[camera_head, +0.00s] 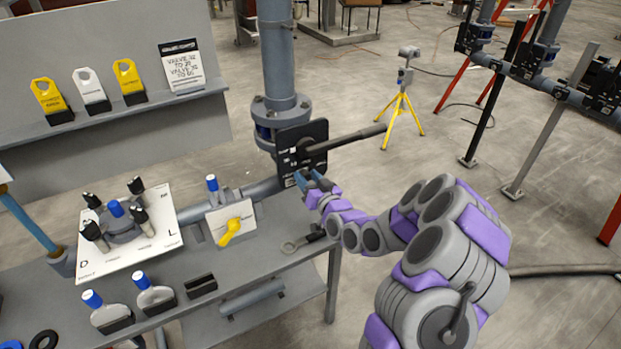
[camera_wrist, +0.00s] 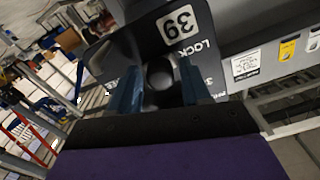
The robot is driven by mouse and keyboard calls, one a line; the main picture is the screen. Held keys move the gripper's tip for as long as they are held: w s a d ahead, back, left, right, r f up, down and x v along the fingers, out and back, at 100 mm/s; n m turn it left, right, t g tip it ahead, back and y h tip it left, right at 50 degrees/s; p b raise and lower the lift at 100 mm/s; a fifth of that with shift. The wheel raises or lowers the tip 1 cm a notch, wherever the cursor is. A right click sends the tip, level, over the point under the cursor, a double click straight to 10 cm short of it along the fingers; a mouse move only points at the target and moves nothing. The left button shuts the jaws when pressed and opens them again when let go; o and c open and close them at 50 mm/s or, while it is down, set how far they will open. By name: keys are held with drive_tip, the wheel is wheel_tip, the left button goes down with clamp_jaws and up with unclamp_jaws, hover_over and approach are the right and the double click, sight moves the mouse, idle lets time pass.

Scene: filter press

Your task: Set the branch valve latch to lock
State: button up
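The branch valve has a dark plate (camera_head: 302,143) on the grey vertical pipe, with a long dark lever (camera_head: 350,138) sticking out to the right. In the wrist view the plate carries a white "39" label (camera_wrist: 174,24) and the printed word LOCK (camera_wrist: 200,50), seen upside down. A dark round knob (camera_wrist: 160,75), which may be the latch, shows between my fingers. My gripper (camera_head: 314,181) is at the plate's lower edge. In the wrist view its two blue fingers (camera_wrist: 160,92) stand apart on either side of the knob, with gaps visible. The latch's exact setting cannot be told.
A grey bench (camera_head: 300,272) to the left holds a white board (camera_head: 125,232) with blue and black handles, a yellow handle (camera_head: 233,229) and a wrench (camera_head: 297,243). Tags stand on a shelf (camera_head: 110,113) behind. Open floor lies to the right, with a yellow tripod (camera_head: 402,105).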

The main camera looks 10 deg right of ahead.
drive_tip(key=shift+o, duration=0.6)
drive_tip(key=shift+a, duration=0.45)
drive_tip(key=shift+d, duration=0.4)
drive_tip(key=p+v, duration=1.2)
drive_tip(key=v, duration=0.5)
drive_tip(key=shift+p, duration=0.35)
